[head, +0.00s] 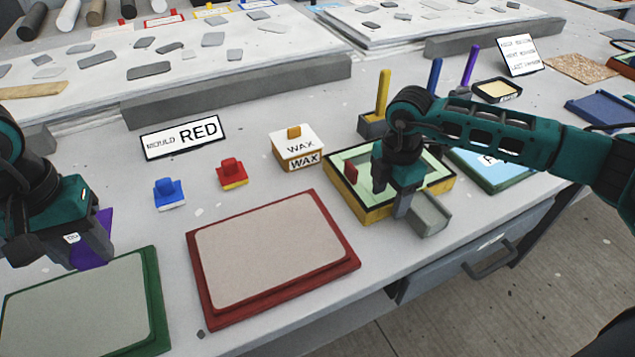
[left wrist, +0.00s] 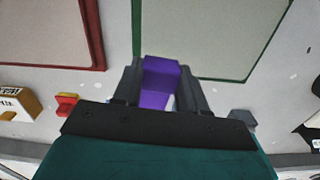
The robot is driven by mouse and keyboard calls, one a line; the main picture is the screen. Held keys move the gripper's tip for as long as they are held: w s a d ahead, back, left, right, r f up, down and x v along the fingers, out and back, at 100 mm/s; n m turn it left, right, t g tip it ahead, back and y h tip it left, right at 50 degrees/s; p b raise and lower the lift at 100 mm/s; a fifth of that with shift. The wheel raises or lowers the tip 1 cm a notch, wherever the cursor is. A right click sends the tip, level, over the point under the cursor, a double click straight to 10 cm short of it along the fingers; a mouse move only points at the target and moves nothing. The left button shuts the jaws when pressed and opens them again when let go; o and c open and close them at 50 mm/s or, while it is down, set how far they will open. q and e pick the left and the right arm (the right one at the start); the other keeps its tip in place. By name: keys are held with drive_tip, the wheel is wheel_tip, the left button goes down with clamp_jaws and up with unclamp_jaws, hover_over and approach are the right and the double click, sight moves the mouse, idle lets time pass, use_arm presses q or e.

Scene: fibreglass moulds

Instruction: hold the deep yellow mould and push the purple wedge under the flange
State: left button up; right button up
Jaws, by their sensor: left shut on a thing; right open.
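The deep yellow mould (head: 346,203) stands right of centre in the head view, with a dark rim and a pale green inside. My right gripper (head: 398,208) is open over its front part, fingers pointing down; the arm hides some of the mould. Whether a finger touches it I cannot tell. My left gripper (head: 88,258) is shut on the purple wedge (head: 94,252), at the far left behind the green mould. In the left wrist view the wedge (left wrist: 160,80) is between both fingers, its end free. The wedge is well apart from the yellow mould.
A green mould (head: 157,300) and a red mould (head: 205,295) lie along the front. Blue (head: 168,192) and red (head: 232,172) knobbed pieces and a wax box (head: 297,152) stand behind.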

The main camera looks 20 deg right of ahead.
drive_tip(key=shift+c, duration=0.4)
clamp_jaws()
drive_tip(key=shift+o, duration=0.4)
unclamp_jaws()
